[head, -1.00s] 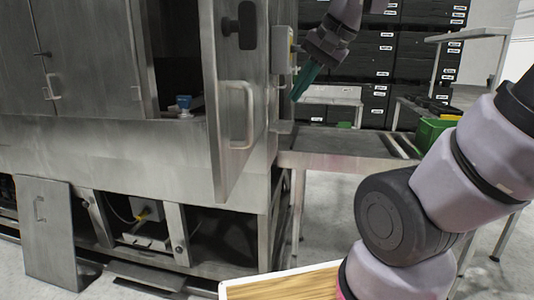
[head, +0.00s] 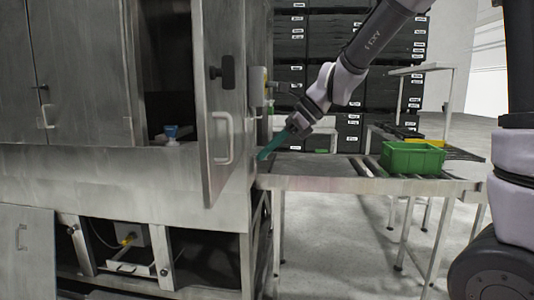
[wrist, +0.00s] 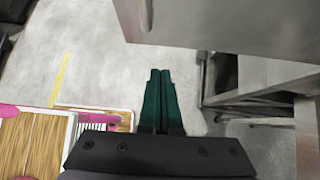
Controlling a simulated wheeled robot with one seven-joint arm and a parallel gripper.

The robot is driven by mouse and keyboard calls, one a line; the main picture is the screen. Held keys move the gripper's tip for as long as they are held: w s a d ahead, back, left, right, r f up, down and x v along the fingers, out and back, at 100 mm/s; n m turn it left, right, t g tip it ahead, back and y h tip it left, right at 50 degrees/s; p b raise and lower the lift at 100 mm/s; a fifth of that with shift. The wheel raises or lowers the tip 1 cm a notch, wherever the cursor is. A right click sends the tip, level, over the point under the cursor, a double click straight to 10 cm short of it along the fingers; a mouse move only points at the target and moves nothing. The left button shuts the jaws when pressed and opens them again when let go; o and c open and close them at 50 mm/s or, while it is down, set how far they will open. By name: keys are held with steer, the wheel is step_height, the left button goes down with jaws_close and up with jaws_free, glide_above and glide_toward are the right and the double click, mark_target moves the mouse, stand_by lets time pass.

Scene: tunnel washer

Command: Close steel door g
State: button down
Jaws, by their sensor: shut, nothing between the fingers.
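A steel door (head: 221,95) stands swung open on the washer's front in the head view, with a bar handle (head: 223,138) and a black latch on its face. Behind it the opening is dark. A steel panel (wrist: 215,22) with a handle at its left edge, seemingly this door, fills the top of the wrist view. My gripper (head: 263,155) has green fingers, pressed together and empty in the wrist view (wrist: 160,72). In the head view it points down-left, just right of the door's handle; I see no clear contact with the door.
A steel roller table (head: 320,176) with a green crate (head: 412,158) stands right of the washer. Black storage boxes (head: 345,60) line the back. A lower steel panel (head: 25,245) juts out at the lower left.

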mark_target(219, 180)
steer(key=shift+a+f, duration=0.85)
steer(key=shift+a, duration=0.7)
steer(key=shift+a+f, duration=0.9)
steer(key=shift+a, duration=0.65)
steer(key=shift+a+f, duration=0.85)
steer(key=shift+a, duration=0.7)
